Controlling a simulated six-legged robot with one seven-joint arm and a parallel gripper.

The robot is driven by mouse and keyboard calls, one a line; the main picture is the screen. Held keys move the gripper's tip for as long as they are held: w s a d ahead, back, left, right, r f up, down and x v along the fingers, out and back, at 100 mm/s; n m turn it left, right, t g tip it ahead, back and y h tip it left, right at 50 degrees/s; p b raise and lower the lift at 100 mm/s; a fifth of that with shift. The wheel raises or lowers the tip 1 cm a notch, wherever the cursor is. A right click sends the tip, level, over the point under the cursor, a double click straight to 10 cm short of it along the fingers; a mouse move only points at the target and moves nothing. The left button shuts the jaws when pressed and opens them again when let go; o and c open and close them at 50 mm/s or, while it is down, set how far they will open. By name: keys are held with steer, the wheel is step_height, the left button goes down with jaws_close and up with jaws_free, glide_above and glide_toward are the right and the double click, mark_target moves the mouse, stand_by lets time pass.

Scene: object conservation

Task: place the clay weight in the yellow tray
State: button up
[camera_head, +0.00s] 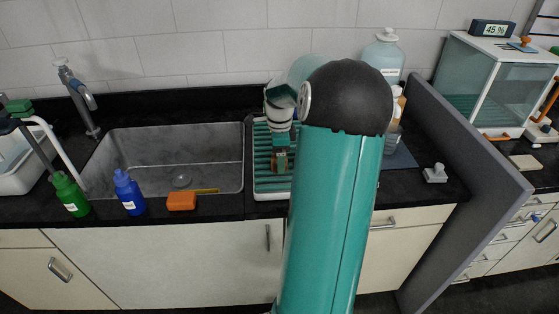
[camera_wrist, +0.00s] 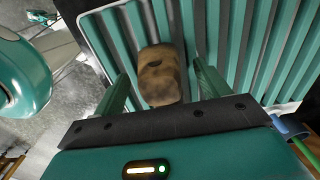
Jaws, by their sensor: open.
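A brown, mottled lump (camera_wrist: 160,75), which looks like the clay weight, lies on a green-and-white ribbed rack (camera_wrist: 232,45). My gripper (camera_wrist: 163,82) is open above the rack, with one finger on each side of the lump. I cannot tell whether the fingers touch it. In the head view, my gripper (camera_head: 281,148) is over the rack (camera_head: 268,187) beside the sink, and my arm hides the rack's right part. I cannot surely make out the yellow tray; a small pale yellowish flat piece (camera_head: 525,162) lies on the far right counter.
The sink (camera_head: 170,155) is left of the rack. A green bottle (camera_head: 70,195), a blue bottle (camera_head: 129,192) and an orange sponge (camera_head: 181,201) stand along its front. A grey partition (camera_head: 455,150) separates the right counter, where a glass balance case (camera_head: 495,80) stands. Bottles (camera_head: 386,55) stand behind my arm.

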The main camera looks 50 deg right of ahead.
steer(key=shift+f, duration=0.6)
steer(key=c, duration=1.3)
steer(key=shift+r, duration=0.1)
steer(key=shift+r, duration=0.1)
